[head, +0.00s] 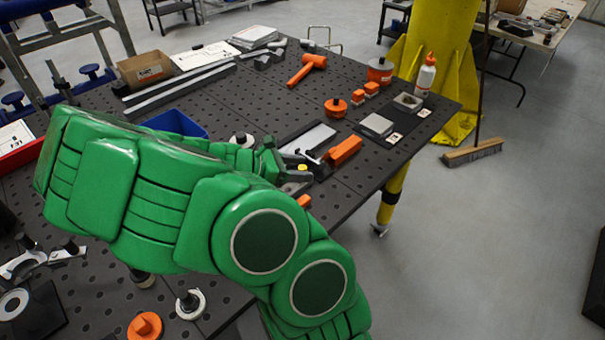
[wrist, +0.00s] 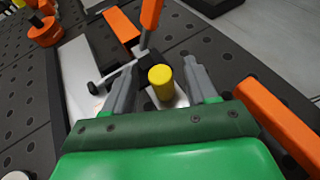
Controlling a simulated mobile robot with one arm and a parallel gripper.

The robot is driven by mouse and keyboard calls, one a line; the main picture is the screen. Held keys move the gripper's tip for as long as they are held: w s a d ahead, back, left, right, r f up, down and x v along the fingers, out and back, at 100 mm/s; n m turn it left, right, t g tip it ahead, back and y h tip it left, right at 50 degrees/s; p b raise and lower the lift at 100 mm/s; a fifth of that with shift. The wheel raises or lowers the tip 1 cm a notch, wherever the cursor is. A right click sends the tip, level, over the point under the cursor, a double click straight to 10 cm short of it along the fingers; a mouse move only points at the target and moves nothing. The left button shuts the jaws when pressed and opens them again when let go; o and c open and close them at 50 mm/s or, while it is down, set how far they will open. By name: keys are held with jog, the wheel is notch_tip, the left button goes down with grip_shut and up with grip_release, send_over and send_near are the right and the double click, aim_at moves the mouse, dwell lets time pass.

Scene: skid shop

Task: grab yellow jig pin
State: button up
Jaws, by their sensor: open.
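The yellow jig pin (wrist: 161,82) stands in the wrist view between the two grey fingers of my gripper (wrist: 160,85). In the head view the pin's yellow top (head: 302,167) shows at my gripper (head: 285,170), beside a clamp. My green arm covers part of the table there.
A toggle clamp (wrist: 125,72) with an orange handle (head: 343,151) is close beyond the pin. An orange bar (wrist: 280,125) lies right of my gripper. The perforated table (head: 245,95) also holds an orange mallet (head: 307,68) and a blue bin (head: 176,124).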

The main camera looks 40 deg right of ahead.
jog(key=shift+s+d+f, duration=0.25)
jog(key=shift+s+d, duration=0.1)
jog(key=shift+d, duration=0.15)
grip_shut()
jog(key=shift+r, duration=0.1)
jog(key=shift+w+r, duration=0.1)
jog(key=shift+r, duration=0.35)
notch_tip(320, 180, up, 2)
jog(key=shift+r, duration=0.1)
jog(key=s+a+r, duration=0.8)
jog(key=s+r, duration=0.1)
jog(key=s, duration=0.2)
jog(key=shift+a+r, duration=0.3)
jog(key=shift+r, duration=0.05)
